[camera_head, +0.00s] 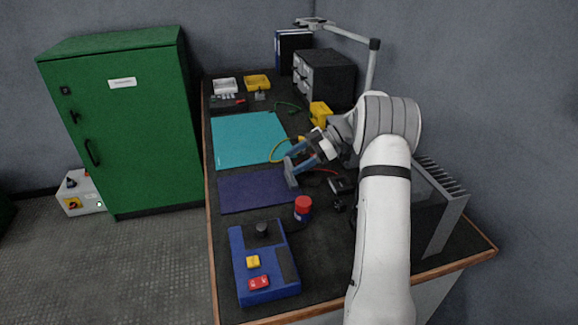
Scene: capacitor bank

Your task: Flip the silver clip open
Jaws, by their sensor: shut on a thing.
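My gripper (291,168) is at the end of the white arm, over the right part of the bench near the dark blue mat. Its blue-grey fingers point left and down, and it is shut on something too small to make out. I cannot pick out the silver clip for certain; it may be hidden at the fingers or behind the arm. A yellow cable (274,153) curves just left of the gripper, and a red cable (322,169) runs to its right.
A dark blue mat (245,193) and a teal mat (245,135) lie on the black bench. A red-capped container (303,208) and a blue control box (250,278) stand nearer. A finned grey housing (446,205) stands right of my arm. A green cabinet (130,130) stands left.

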